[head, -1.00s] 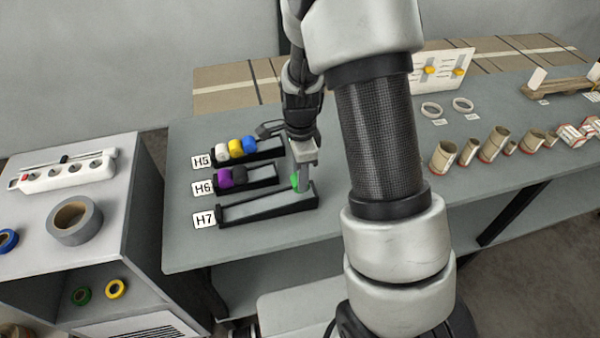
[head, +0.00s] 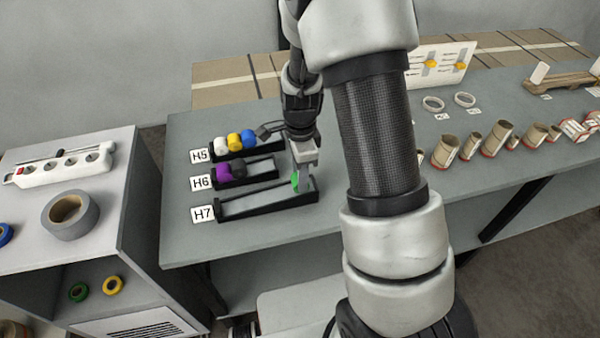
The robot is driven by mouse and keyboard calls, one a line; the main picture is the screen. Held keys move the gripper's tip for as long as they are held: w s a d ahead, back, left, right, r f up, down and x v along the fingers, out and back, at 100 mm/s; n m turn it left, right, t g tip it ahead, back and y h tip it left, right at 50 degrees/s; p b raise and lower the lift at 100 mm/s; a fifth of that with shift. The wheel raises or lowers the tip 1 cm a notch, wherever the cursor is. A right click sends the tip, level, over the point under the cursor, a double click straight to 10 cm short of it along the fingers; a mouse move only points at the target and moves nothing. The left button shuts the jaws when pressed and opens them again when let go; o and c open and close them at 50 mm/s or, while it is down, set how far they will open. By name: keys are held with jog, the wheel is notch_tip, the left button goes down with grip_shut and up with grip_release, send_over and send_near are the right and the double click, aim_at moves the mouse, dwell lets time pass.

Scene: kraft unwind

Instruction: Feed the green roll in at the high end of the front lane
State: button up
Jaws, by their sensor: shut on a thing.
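The front lane (head: 262,202), marked H7, is a black-sided sloping channel. Its right end is the higher one, and no roll shows in it. My gripper (head: 299,180) is shut on the green roll (head: 295,181) at the back right of this lane, near its high end. The fingers hide most of the roll. I cannot tell whether the roll touches the lane.
Lane H5 holds white, yellow (head: 234,141) and blue rolls. Several cardboard tubes (head: 445,150) stand to the right. The table in front of H7 is clear.

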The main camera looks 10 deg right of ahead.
jog(key=o, duration=1.4)
jog(key=shift+r, duration=0.1)
notch_tip(320, 180, up, 6)
jog(key=p, duration=0.5)
jog(key=shift+r, duration=0.1)
jog(key=shift+r+p, duration=0.4)
jog(key=shift+r, duration=0.7)
dwell(1.1)
